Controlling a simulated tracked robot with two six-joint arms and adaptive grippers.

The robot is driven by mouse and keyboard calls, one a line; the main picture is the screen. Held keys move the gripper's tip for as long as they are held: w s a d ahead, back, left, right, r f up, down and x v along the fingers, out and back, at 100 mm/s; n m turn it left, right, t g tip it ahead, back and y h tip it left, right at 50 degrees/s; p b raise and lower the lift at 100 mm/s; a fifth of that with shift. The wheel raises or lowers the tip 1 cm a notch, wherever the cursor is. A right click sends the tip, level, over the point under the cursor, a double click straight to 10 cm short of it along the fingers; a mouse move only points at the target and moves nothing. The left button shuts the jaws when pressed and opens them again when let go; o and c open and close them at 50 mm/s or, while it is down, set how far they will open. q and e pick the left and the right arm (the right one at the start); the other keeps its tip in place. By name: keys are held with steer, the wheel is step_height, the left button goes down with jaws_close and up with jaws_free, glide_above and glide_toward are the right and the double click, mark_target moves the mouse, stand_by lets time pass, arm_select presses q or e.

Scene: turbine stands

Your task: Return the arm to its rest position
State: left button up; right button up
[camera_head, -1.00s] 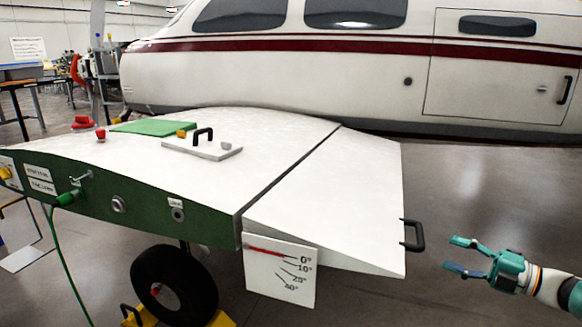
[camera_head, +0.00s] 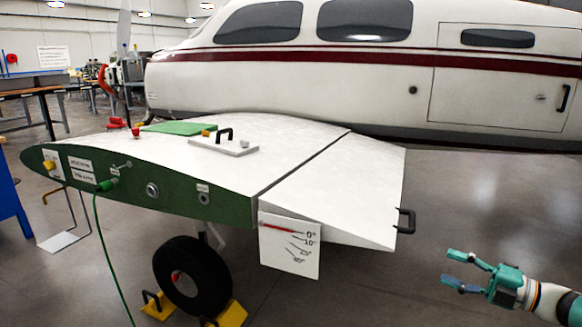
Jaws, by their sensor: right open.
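My right gripper (camera_head: 455,270) is at the lower right. Its teal fingers are open and empty, pointing left. It is apart from the black handle (camera_head: 405,221) on the edge of the white flap (camera_head: 345,195), below and to the right of that handle. My left gripper is not in the view.
A white wing section (camera_head: 290,140) with a green end face (camera_head: 150,185) stands on a black wheel (camera_head: 192,275) with yellow chocks (camera_head: 228,314). A green cable (camera_head: 103,240) hangs from it. A white airplane (camera_head: 350,75) stands behind. Floor around my right gripper is clear.

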steer(key=w+a+f+m+t, duration=0.1)
steer(key=w+a+f+m, duration=0.1)
steer(key=a+f+m, duration=0.7)
steer(key=w+a+f+m+t, duration=0.15)
steer(key=a+f, duration=0.35)
steer(key=a, duration=0.8)
steer(key=s+a+f+m+g+h, duration=0.35)
steer(key=s+f+m, duration=0.25)
steer(key=f, duration=0.4)
steer(key=s+a+f+m+g+h, duration=0.2)
steer(key=s+f+m+h, duration=0.25)
steer(key=s+f, duration=0.4)
steer(key=s+d+f+m+g+h+p, duration=0.1)
steer(key=s+f+m+g, duration=0.3)
steer(key=s, duration=0.5)
steer(key=s+d+f+m+g+h, duration=0.1)
steer(key=s+f+m+g, duration=0.3)
steer(key=s, duration=0.6)
step_height(320, 180, up, 23)
steer(key=p, duration=2.2)
steer(key=shift+w+a+f+p, duration=0.2)
steer(key=shift+w+a+p, duration=0.05)
steer(key=shift+p, duration=0.05)
steer(key=shift+f, duration=0.1)
steer(key=shift+c, duration=1.3)
steer(key=shift+s, duration=0.15)
